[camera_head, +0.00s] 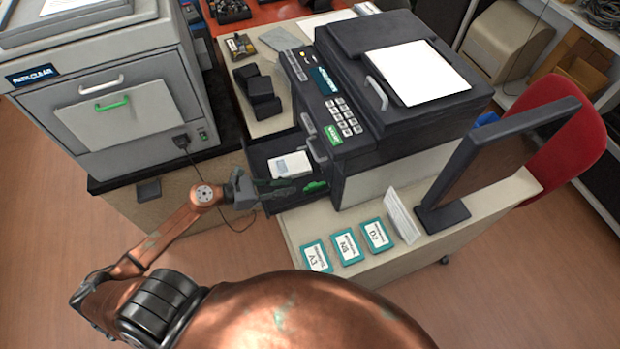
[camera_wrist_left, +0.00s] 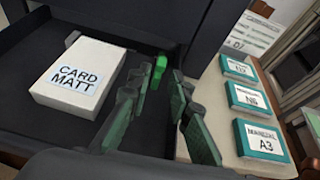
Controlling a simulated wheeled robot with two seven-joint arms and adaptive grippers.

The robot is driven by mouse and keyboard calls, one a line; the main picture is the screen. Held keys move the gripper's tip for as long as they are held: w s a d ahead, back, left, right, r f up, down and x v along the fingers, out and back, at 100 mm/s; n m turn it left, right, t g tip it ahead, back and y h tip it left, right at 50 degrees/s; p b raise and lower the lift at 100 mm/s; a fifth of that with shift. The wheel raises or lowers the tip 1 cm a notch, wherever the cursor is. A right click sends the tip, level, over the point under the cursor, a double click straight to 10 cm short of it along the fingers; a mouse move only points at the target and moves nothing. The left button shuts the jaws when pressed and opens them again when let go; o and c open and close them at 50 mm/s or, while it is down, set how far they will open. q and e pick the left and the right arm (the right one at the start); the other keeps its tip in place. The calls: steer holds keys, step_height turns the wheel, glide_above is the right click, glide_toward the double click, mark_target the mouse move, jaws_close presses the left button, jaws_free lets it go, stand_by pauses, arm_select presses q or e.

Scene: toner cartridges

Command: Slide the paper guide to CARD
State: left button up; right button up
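The green paper guide (camera_head: 316,187) sits in the open black paper drawer (camera_head: 262,160) of the printer, near the drawer's right side. It also shows in the left wrist view (camera_wrist_left: 159,69), partly hidden by a fingertip. A white pack labelled CARD MATT (camera_wrist_left: 76,75) lies in the drawer to the left of the guide; it shows in the head view too (camera_head: 291,165). My left gripper (camera_head: 292,187) reaches over the drawer from the left. Its fingers (camera_wrist_left: 160,88) are apart and empty, with the guide just beyond the tips. My right gripper is not in view.
The black printer (camera_head: 400,90) stands above and behind the drawer. Teal-edged boxes (camera_head: 347,247) lie on the pale counter to the right, near a dark stand (camera_head: 443,215).

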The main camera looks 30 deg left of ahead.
mark_target(311, 184)
arm_select(q)
steer(key=shift+d+f+m, duration=0.2)
steer(key=shift+m, duration=0.1)
steer(key=x, duration=0.6)
steer(key=shift+w+d+f, duration=0.25)
steer(key=shift+w+d, duration=0.15)
jaws_close()
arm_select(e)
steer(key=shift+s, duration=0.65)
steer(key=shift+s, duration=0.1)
